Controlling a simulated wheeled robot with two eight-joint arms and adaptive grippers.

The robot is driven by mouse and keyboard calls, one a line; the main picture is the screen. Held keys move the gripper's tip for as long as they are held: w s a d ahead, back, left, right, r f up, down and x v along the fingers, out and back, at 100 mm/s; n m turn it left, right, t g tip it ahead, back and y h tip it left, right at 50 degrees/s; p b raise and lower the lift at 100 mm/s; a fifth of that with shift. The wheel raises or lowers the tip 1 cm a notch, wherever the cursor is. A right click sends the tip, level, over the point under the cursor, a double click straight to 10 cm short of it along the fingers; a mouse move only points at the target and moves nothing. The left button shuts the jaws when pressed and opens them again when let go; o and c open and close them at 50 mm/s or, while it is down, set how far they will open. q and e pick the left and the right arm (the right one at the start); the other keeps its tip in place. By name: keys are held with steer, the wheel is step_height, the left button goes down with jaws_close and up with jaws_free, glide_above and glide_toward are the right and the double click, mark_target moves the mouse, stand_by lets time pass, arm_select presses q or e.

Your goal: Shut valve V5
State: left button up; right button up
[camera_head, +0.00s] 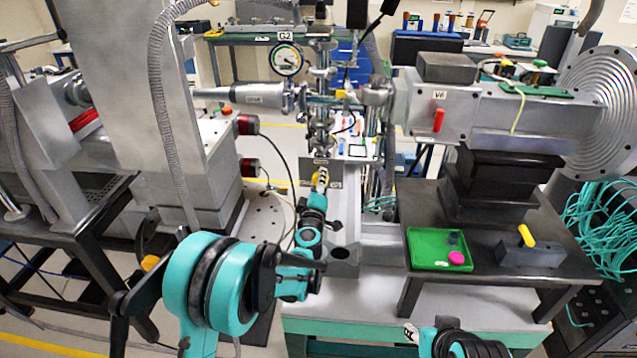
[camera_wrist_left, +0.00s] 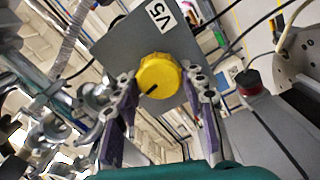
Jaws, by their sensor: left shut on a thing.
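Valve V5 has a round yellow knob (camera_wrist_left: 158,75) with a black pointer mark, on a grey plate (camera_wrist_left: 135,40) labelled V5. In the head view the knob (camera_head: 317,178) shows small at the end of my left arm, partly covered by the fingers. My left gripper (camera_head: 322,182) is shut on the knob; in the left wrist view its two fingers (camera_wrist_left: 160,88) stand on either side of it. The black mark points to the lower left in that view. Part of my right gripper (camera_head: 411,333) shows at the bottom edge of the head view; its jaws are unclear.
A black table (camera_head: 420,205) at the right carries a green tray (camera_head: 425,262) and a block with a yellow handle (camera_head: 527,236). A red handle (camera_head: 438,120) is on the V6 housing. A gauge (camera_head: 286,60) and metal pipework stand behind V5. Cables hang nearby.

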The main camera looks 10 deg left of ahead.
arm_select(q)
steer(key=shift+m, duration=1.1)
steer(key=o, duration=1.1)
steer(key=shift+o, duration=0.2)
steer(key=s, duration=1.2)
steer(key=shift+r, duration=0.1)
